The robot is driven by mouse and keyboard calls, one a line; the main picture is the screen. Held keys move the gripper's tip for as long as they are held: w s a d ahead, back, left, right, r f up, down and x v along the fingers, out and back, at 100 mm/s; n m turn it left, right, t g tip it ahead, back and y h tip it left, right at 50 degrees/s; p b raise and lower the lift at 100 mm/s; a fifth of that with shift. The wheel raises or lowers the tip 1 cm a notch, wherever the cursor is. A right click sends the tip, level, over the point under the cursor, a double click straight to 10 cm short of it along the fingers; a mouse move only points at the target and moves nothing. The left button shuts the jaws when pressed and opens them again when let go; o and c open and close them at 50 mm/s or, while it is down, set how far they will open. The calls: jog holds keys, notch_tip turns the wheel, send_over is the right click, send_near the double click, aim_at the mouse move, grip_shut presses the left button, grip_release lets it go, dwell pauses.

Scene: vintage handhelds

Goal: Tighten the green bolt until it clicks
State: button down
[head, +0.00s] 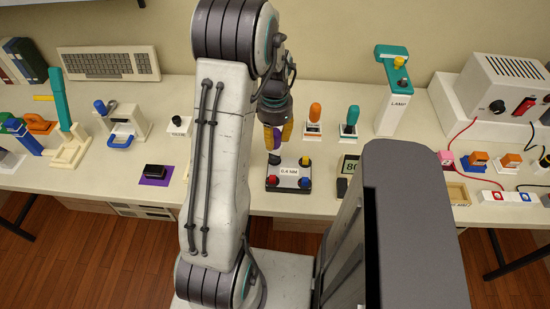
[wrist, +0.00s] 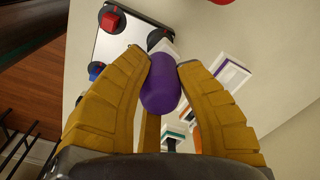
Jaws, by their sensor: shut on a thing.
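My gripper (head: 277,132) is shut on the purple handle of a driver (wrist: 160,88); its fingers clasp the handle from both sides in the wrist view. The driver points down, its dark lower end (head: 274,159) at the back left corner of the block labelled 0.4 NM (head: 289,171). A red bolt (head: 272,181), a blue bolt (head: 304,183) and a yellow bolt (head: 306,160) show on the other corners. The red (wrist: 112,20) and blue (wrist: 95,70) ones also show in the wrist view. No green bolt is visible; the driver covers that back left corner. I cannot tell whether its tip is seated.
An orange-handled driver (head: 315,112) and a teal-handled driver (head: 350,115) stand in holders behind and right of the block. A dark object on a purple mat (head: 154,181) lies to the left. My arm hides part of the table.

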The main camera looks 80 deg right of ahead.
jog(key=shift+f, duration=0.2)
jog(key=c, duration=0.9)
grip_release()
notch_tip(320, 180, up, 12)
jog(key=shift+r, duration=0.1)
